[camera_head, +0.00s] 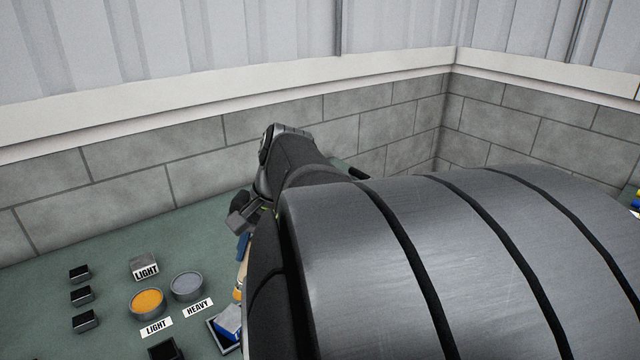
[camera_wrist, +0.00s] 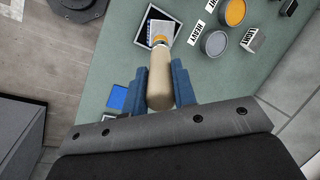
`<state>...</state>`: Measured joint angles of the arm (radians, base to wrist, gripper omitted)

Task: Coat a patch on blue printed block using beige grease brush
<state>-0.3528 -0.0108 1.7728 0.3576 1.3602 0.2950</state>
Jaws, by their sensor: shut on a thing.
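My gripper (camera_wrist: 160,88) has blue fingers and is shut on the beige handle of the grease brush (camera_wrist: 160,91). The brush's orange band and pale head reach over a dark tray (camera_wrist: 148,12) with a light rim. In the head view, the gripper (camera_head: 243,240) is partly behind my arm, and the brush handle (camera_head: 241,270) points down to the tray (camera_head: 216,337). A blue block (camera_head: 229,322) with a whitish part sits in that tray. The brush head covers part of the tray's inside in the wrist view. I cannot tell whether the bristles touch the block.
An orange-filled pot (camera_head: 147,303) labelled LIGHT and a grey pot (camera_head: 187,286) labelled HEAVY stand left of the tray. A grey LIGHT block (camera_head: 144,266) and several black holders (camera_head: 82,296) stand nearby. A blue square (camera_wrist: 117,97) lies left of my gripper in the wrist view.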

